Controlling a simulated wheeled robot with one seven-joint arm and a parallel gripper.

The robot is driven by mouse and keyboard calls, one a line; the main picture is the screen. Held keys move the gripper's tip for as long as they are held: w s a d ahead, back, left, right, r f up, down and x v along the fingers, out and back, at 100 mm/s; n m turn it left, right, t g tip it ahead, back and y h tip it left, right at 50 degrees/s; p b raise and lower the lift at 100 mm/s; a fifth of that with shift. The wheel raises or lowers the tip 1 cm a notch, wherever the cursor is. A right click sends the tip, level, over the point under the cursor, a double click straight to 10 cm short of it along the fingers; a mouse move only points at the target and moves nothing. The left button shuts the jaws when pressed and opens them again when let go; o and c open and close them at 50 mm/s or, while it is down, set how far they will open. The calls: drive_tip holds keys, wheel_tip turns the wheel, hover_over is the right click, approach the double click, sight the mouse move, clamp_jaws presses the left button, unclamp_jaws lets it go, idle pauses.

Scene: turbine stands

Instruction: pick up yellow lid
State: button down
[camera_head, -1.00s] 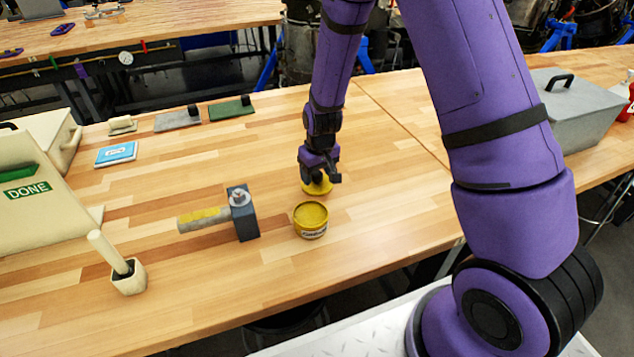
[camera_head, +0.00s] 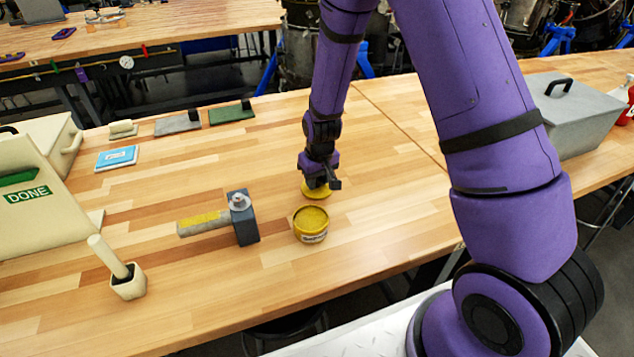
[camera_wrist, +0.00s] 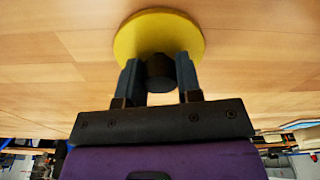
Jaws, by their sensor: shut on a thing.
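The yellow lid (camera_head: 316,191) is a round disc at the middle of the wooden table, partly hidden under my gripper in the head view. In the wrist view the lid (camera_wrist: 150,30) shows its yellow face with a dark round knob (camera_wrist: 160,72). My gripper (camera_wrist: 159,78) has its two fingers on either side of the knob, shut on it. In the head view my gripper (camera_head: 319,180) points down over the lid. I cannot tell whether the lid touches the table. The open yellow tin (camera_head: 311,225) stands just in front of the lid, filled with something yellow.
A hammer (camera_head: 243,218) lies left of the tin. A brush in a small pot (camera_head: 128,281) stands at the front left. A blue booklet (camera_head: 116,157) lies at the left, and a grey box (camera_head: 575,112) stands at the right. The table right of the tin is clear.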

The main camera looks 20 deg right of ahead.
wheel_tip(320, 180, up, 10)
drive_tip(key=shift+f, duration=0.1)
idle(0.4)
